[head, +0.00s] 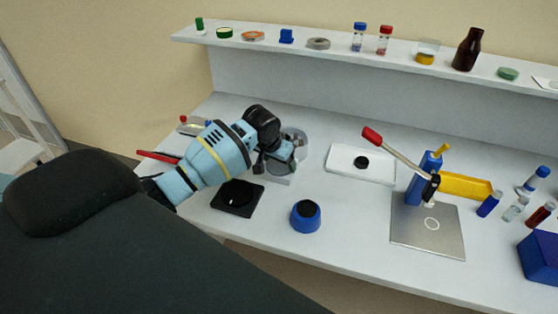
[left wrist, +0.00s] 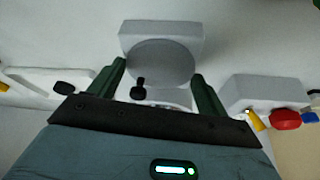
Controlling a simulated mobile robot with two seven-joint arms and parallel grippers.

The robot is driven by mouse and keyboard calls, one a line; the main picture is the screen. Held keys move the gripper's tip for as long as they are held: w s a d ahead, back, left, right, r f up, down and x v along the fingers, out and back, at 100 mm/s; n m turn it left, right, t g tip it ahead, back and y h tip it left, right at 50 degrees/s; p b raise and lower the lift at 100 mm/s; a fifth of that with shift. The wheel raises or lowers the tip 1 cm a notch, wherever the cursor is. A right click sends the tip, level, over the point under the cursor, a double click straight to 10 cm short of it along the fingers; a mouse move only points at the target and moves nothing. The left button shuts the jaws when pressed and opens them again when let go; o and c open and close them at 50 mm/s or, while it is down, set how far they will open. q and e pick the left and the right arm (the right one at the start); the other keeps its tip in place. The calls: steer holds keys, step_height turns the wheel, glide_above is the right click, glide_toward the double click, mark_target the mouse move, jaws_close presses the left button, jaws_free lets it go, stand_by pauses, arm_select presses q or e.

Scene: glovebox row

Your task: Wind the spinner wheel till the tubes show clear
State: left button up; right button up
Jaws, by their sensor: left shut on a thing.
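The spinner (head: 300,142) is a grey round wheel on a pale base, at the left of the bench, partly hidden behind my left gripper. In the left wrist view its grey wheel (left wrist: 160,65) shows between the fingers, with a small black knob (left wrist: 138,89) in front. My right gripper is out of view.
A black square plate (head: 238,198) and a blue round pot (head: 305,215) lie near the front edge. A white tray (head: 345,170), a red-handled lever press (head: 422,185) and several vials (head: 516,208) stand to the right. A shelf (head: 340,54) of small items runs behind.

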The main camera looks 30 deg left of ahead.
arm_select(q)
steer(key=m, duration=0.1)
steer(key=m+h, duration=0.1)
steer(key=m, duration=0.2)
steer(key=shift+a+h, duration=0.25)
steer(key=shift+h, duration=0.15)
steer(key=shift+w+a+m+g+h, duration=0.15)
steer(key=shift+m+g+h, duration=0.2)
steer(key=shift+m, duration=1.15)
steer(key=shift+r, duration=0.1)
steer(key=o, duration=1)
steer(key=shift+v, duration=3.9)
